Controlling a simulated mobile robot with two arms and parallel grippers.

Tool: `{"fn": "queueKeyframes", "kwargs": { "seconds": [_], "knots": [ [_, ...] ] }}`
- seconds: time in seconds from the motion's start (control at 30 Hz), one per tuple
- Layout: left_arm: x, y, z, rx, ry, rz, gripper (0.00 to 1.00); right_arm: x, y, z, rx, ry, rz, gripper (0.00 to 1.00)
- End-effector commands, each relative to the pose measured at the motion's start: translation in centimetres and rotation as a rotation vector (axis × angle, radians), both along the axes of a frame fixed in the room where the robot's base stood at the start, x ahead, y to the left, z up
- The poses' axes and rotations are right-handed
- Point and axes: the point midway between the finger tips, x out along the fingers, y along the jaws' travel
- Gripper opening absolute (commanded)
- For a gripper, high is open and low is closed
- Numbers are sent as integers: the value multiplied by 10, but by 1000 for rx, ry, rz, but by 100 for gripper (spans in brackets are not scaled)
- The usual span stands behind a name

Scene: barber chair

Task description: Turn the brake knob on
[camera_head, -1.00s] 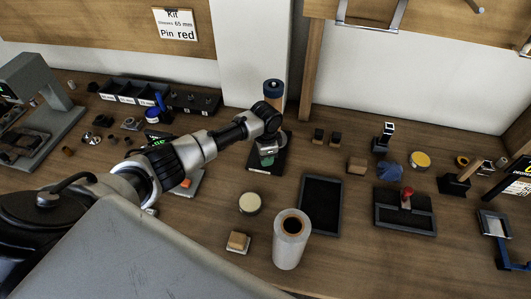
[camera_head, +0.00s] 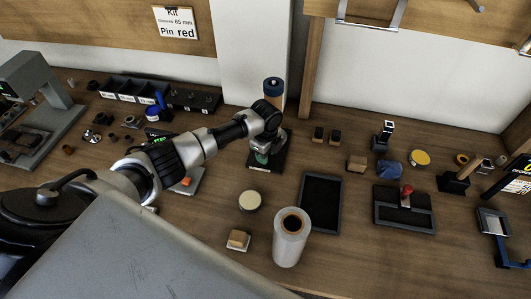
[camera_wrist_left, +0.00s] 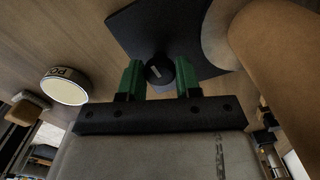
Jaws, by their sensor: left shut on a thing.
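My left gripper (camera_head: 262,157) reaches in from the left to a dark stand (camera_head: 257,167) with an upright brown cylinder with a blue top (camera_head: 273,88). In the left wrist view the two green fingers (camera_wrist_left: 160,80) are shut on a small dark round knob with a grey side (camera_wrist_left: 155,70), taken to be the brake knob. A pale mark shows on the knob's face. The dark base plate (camera_wrist_left: 150,22) lies behind it. In the head view the wrist and gripper hide the knob. My right gripper is in neither view.
A round tin (camera_head: 249,201), a black tray (camera_head: 321,204) and a pale roll (camera_head: 291,240) stand in front and to the right. The brown cylinder (camera_wrist_left: 280,60) is close to the gripper's right side in the wrist view. A parts rack (camera_head: 193,99) is at the back left.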

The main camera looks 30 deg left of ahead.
Motion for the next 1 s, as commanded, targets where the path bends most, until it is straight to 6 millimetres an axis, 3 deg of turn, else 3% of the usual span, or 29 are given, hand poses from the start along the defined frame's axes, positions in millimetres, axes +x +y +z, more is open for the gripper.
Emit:
{"fn": "queueKeyframes", "kwargs": {
  "seconds": [0.7, 0.73, 0.87, 1.0],
  "knots": [
    [1, 0, 1, -1, -3, -75, 10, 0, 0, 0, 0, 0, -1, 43],
    [1, 0, 1, -1, -3, -75, 37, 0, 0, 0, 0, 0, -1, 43],
    [1, 0, 1, -1, -2, -74, 57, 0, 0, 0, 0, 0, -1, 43],
    [0, 0, 0, 0, -1, -74, 59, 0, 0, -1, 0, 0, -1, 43]
  ]
}}
